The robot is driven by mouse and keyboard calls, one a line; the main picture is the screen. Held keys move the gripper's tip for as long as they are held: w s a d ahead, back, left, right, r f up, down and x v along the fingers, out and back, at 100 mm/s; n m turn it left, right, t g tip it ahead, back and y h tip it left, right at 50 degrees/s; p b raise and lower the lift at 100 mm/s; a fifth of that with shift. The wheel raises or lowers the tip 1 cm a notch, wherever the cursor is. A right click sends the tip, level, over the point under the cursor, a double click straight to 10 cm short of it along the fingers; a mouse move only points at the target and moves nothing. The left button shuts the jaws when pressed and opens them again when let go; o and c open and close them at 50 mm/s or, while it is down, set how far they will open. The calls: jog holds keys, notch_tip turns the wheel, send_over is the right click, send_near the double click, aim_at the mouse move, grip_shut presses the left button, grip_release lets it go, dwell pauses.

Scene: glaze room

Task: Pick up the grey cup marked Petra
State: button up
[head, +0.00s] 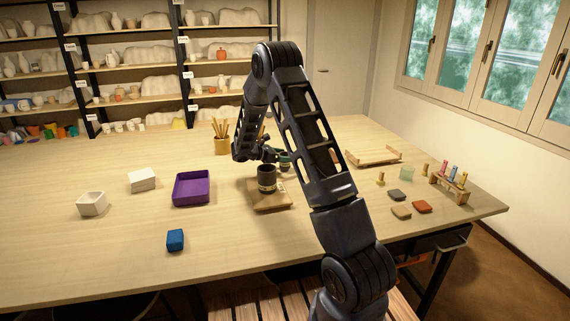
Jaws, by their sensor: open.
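A dark grey cup (266,179) with a lighter band stands upright on a wooden board (265,203) in the middle of the table. A small pale tag lies beside it on the board; no name can be read. A second dark, greenish cup (285,162) shows just behind, partly hidden by my arm. My gripper (268,156) is small and dark in the head view, just above and behind the front cup. It is open, with nothing seen between its fingers. Whether it touches either cup cannot be told.
A pot of tools (221,145) stands behind. A wooden tray (373,161), small blocks (421,206) and a rack (449,189) are right.

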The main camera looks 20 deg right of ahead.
jog(key=shift+x, duration=1.45)
jog(key=shift+w, duration=0.1)
jog(key=c, duration=1.1)
jog(key=shift+r, duration=0.1)
jog(key=shift+c, duration=0.2)
